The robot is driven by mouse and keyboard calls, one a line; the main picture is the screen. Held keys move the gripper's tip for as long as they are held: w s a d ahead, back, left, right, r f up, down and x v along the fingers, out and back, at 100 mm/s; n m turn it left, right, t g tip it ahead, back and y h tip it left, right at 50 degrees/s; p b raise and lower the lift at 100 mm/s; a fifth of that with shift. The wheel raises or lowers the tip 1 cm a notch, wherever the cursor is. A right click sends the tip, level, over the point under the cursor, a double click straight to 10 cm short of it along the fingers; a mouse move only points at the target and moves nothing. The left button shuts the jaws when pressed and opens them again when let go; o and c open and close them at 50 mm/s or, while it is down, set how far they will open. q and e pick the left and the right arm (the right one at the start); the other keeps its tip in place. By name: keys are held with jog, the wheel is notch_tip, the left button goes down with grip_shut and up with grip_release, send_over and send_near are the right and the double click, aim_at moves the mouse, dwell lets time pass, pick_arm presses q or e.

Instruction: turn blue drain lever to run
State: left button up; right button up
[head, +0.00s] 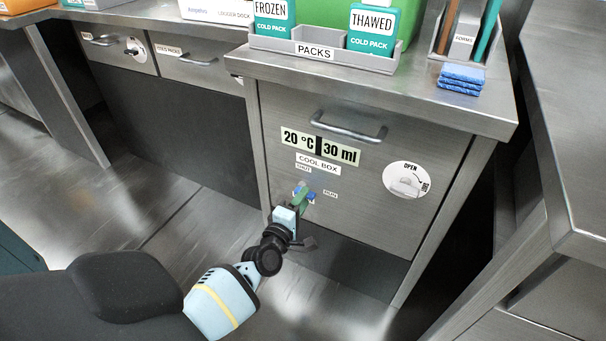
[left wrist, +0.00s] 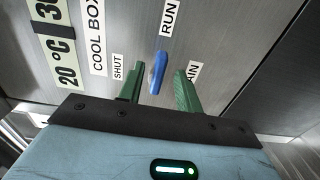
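The blue drain lever (left wrist: 158,72) is on the cool box front panel (head: 280,215). In the left wrist view it lies between my two green fingers, its upper end toward the RUN label (left wrist: 170,17). The SHUT label (left wrist: 118,67) is by the left finger; a partly covered label ending in "AIN" (left wrist: 194,72) is behind the right one. My left gripper (left wrist: 158,85) is open, with a visible gap on each side of the lever. In the head view the gripper (head: 304,194) is at the panel and largely hides the lever. My right gripper is out of view.
Above are a drawer handle (head: 348,128) and a "20 °C 30 ml" label (head: 320,147). A round OPEN dial (head: 406,180) is to the right. The counter holds a PACKS tray (head: 315,52) and folded blue cloths (head: 461,78). The floor (head: 170,215) left of the cabinet is clear.

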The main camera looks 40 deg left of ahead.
pick_arm(q)
jog(key=p+v, duration=0.1)
jog(key=v, duration=0.5)
jog(key=shift+s+p, duration=0.3)
jog(key=shift+s, duration=0.1)
